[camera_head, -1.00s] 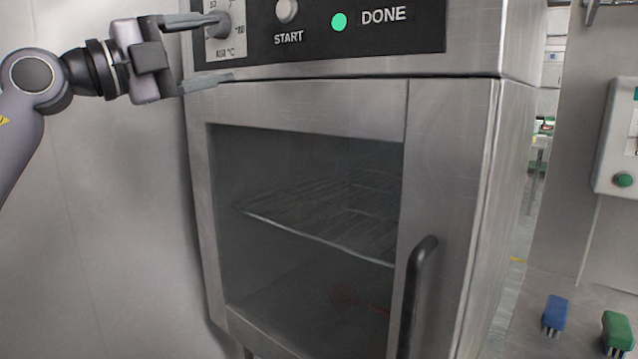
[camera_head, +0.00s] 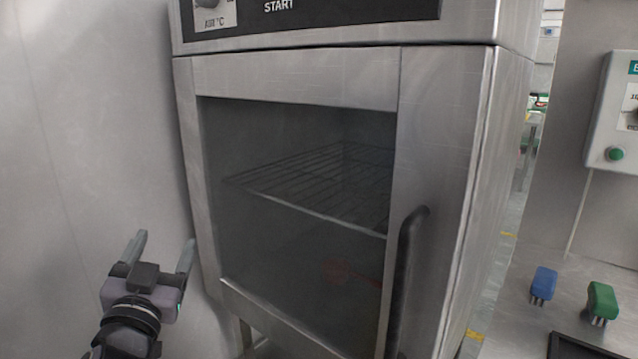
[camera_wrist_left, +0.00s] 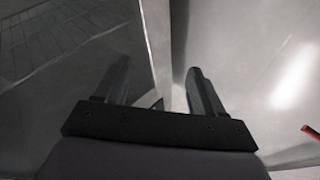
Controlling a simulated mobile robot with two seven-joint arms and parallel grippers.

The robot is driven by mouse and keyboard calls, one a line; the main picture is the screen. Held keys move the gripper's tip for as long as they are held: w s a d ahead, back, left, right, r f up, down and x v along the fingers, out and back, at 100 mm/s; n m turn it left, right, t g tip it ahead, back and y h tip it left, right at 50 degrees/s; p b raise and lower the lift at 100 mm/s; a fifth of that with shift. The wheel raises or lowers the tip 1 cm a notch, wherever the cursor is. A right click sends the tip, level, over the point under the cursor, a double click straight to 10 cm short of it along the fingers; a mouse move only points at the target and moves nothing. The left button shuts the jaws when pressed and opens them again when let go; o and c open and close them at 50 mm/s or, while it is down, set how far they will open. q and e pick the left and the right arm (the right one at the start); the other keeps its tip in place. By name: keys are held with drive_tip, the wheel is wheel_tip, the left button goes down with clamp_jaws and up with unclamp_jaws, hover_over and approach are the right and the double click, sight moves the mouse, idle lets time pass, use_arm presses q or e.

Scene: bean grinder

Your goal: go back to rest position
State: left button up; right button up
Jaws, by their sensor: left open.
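My left gripper (camera_head: 162,250) is at the lower left of the head view, in front of the grey wall and left of the oven's lower front. Its two fingers are spread apart with nothing between them. The fingers also show open and empty in the left wrist view (camera_wrist_left: 160,90). The steel oven (camera_head: 300,79) fills the middle of the head view. Its door looks closed, with a black handle (camera_head: 405,275) on the right and a wire rack (camera_head: 320,185) behind the glass. The left gripper looks apart from the oven. My right gripper is not in view.
A control box (camera_head: 612,130) with a green button hangs on the right wall. Something red shows low behind the oven glass.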

use_arm(q)
drive_tip(key=s+a+f+n+g+y, duration=0.1)
drive_tip(key=s+f+g, duration=0.4)
drive_tip(key=f, duration=0.5)
drive_tip(key=s+a+f+n+g, duration=0.1)
drive_tip(key=s+f+g, duration=0.3)
drive_tip(key=s+f, duration=0.4)
drive_tip(key=s+d+f+m+g+h, duration=0.1)
drive_tip(key=s+f+g, duration=0.4)
drive_tip(key=s, duration=0.4)
drive_tip(key=s+d+f+m+g+h, duration=0.1)
drive_tip(key=s+d+f+g+h, duration=0.15)
drive_tip(key=s+f, duration=0.5)
drive_tip(key=shift+w+d+f+t+h+p, duration=0.2)
drive_tip(key=shift+w+d+t+p, duration=0.15)
drive_tip(key=shift+w+t+p, duration=0.6)
drive_tip(key=shift+w+d+f+t+h+p, duration=0.25)
drive_tip(key=shift+w+t+p, duration=0.4)
drive_tip(key=shift+t+p, duration=0.65)
drive_tip(key=shift+w+d+r+t+h+p, duration=0.1)
drive_tip(key=shift+w+d+t+p, duration=0.3)
drive_tip(key=shift+w+t+p, duration=0.7)
drive_tip(key=shift+s+g, duration=0.25)
drive_tip(key=shift+g, duration=0.05)
